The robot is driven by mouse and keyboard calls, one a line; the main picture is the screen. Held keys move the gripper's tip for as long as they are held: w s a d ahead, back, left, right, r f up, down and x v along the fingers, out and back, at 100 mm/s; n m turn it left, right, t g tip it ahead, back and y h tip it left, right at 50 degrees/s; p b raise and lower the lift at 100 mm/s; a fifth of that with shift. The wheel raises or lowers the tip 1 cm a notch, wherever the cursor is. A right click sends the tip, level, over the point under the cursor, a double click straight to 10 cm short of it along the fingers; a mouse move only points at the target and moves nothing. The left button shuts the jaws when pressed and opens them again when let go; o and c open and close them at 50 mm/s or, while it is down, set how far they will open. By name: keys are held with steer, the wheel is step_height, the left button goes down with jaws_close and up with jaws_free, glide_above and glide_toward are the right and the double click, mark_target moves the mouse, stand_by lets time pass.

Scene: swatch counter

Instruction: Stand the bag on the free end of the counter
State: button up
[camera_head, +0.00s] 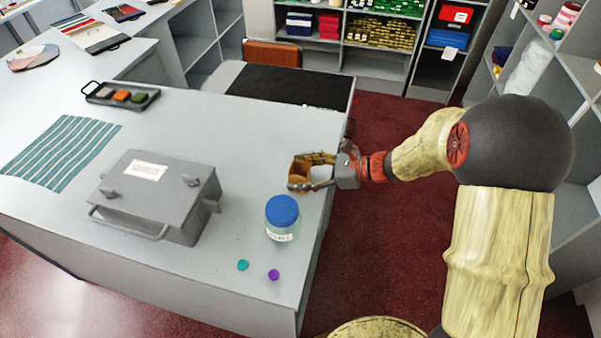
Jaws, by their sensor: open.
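The grey counter (225,265) fills the left and middle of the head view. My gripper (297,174) is open over the counter's right edge, pointing left, behind a jar with a blue lid (282,212). A small pale patch shows between its fingers, and I cannot tell what it is. I see no thing that is clearly a bag. An orange-brown upright panel (272,53) stands at the back, and I cannot tell whether it is a bag or a chair back.
A grey lidded box (165,208), a striped cloth (62,152) and a dark tray of coloured blocks (121,96) occupy the counter. Teal (243,265) and purple (273,275) discs lie near its front edge. The counter's middle is bare. Shelves line the back and right.

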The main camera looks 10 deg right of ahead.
steer(key=shift+d+r, duration=0.15)
steer(key=shift+r, duration=0.1)
steer(key=p+v, duration=0.3)
steer(key=v, duration=0.8)
steer(key=s+a+r+n+g+h, duration=0.2)
steer(key=s+r+n+h, duration=0.1)
steer(key=s+n, duration=0.25)
steer(key=s+a+r+n+g+h, duration=0.2)
steer(key=s+r+n, duration=0.1)
steer(key=s+n, duration=0.3)
steer(key=s+d+r+n+t+h, duration=0.4)
steer(key=s+d+r+n+h, duration=0.1)
steer(key=s+n, duration=0.4)
steer(key=shift+s+d+r+n+t+h, duration=0.15)
steer(key=shift+s+r+n+t+h, duration=0.15)
steer(key=shift+r+n+h, duration=0.8)
steer(key=shift+o, duration=0.8)
steer(key=shift+f, duration=0.2)
